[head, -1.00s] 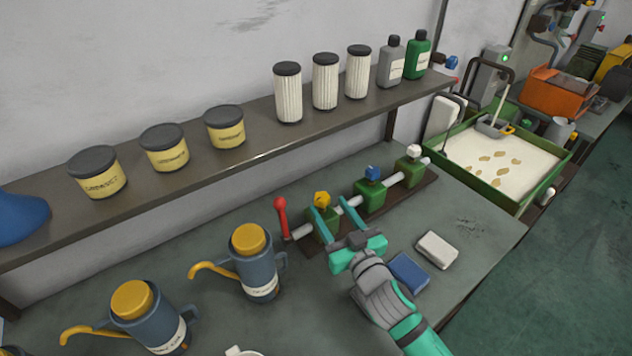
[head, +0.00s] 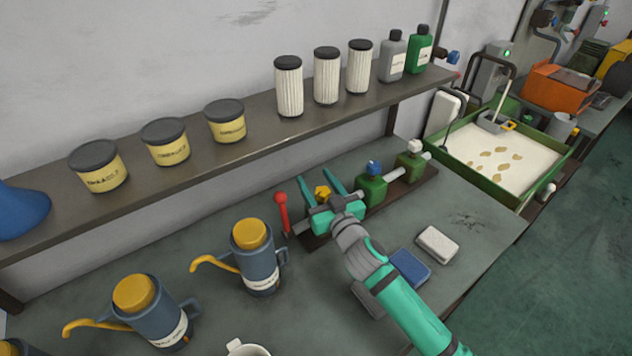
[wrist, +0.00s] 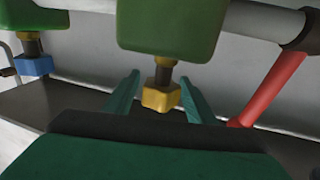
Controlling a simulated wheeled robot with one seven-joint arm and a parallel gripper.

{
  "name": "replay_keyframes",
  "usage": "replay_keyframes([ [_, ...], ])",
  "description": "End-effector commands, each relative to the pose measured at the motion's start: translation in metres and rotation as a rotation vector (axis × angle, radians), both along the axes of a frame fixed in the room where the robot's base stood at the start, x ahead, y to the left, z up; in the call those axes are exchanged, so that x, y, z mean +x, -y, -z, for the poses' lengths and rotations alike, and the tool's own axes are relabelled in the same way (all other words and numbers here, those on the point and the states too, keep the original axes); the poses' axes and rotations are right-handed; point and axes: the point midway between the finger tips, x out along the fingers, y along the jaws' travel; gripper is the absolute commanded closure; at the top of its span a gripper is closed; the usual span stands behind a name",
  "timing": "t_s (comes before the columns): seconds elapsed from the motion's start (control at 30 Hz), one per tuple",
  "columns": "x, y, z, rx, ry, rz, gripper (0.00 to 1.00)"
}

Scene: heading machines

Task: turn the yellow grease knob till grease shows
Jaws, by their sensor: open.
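The yellow grease knob (head: 322,192) sits on a green block of the pipe manifold on the bench. In the wrist view the yellow knob (wrist: 160,98) hangs on a dark stem below its green block (wrist: 172,28), the picture being turned over. My gripper (head: 319,184) is open, with one finger on each side of the knob. In the wrist view my gripper's fingers (wrist: 158,92) flank the knob with a gap showing on both sides. The green block under the knob is mostly hidden by my gripper in the head view. I see no grease at the knob.
A red lever (head: 281,212) stands close left of my gripper. The blue knob (head: 374,167) and white knob (head: 415,147) are further right on the manifold. A blue sponge (head: 409,267) and white block (head: 438,244) lie in front. Oil cans (head: 255,265) stand left.

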Motion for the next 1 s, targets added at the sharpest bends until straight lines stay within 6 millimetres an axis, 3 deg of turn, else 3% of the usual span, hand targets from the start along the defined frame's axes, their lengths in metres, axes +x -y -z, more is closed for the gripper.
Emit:
replay_keyframes([
  [0.13,-0.0001,-0.0009,0.0,0.0,0.0,-0.001,0.52],
  [0.3,-0.0002,-0.0013,0.0,0.0,0.0,-0.002,0.9],
  [1.0,-0.0004,0.002,-0.0002,0.0,0.0,-0.011,0.9],
])
